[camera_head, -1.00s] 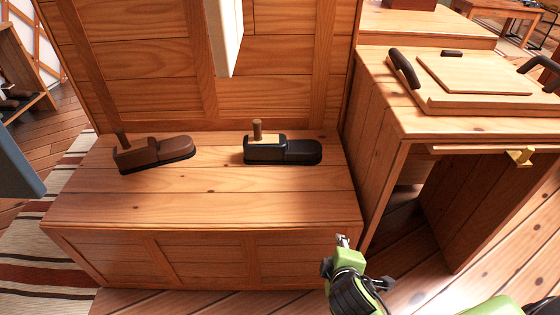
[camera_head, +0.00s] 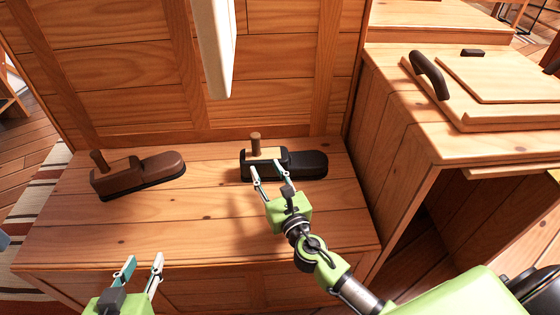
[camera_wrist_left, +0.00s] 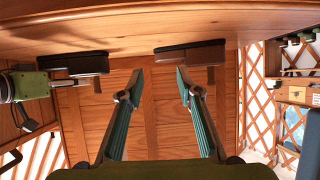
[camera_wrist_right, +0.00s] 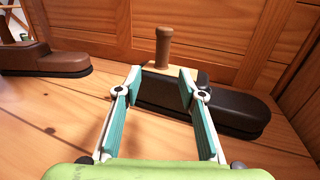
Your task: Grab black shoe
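The black shoe (camera_head: 306,164) lies on the wooden bench, with a brown peg-like handle (camera_head: 255,144) standing up at its left end. My right gripper (camera_head: 269,171) is open just in front of the shoe's left part. In the right wrist view the black shoe (camera_wrist_right: 232,107) lies beyond and partly between the open fingers (camera_wrist_right: 158,88), which hide some of it; I cannot tell whether they touch it. My left gripper (camera_head: 143,261) is open and empty at the bench's front edge. It also shows open in the left wrist view (camera_wrist_left: 156,80).
A brown shoe (camera_head: 140,174) with a similar peg lies left on the bench (camera_head: 210,215). A wooden panel wall (camera_head: 290,80) stands behind. A white post-like object (camera_head: 214,50) hangs above. A cabinet with a tray (camera_head: 480,119) stands right.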

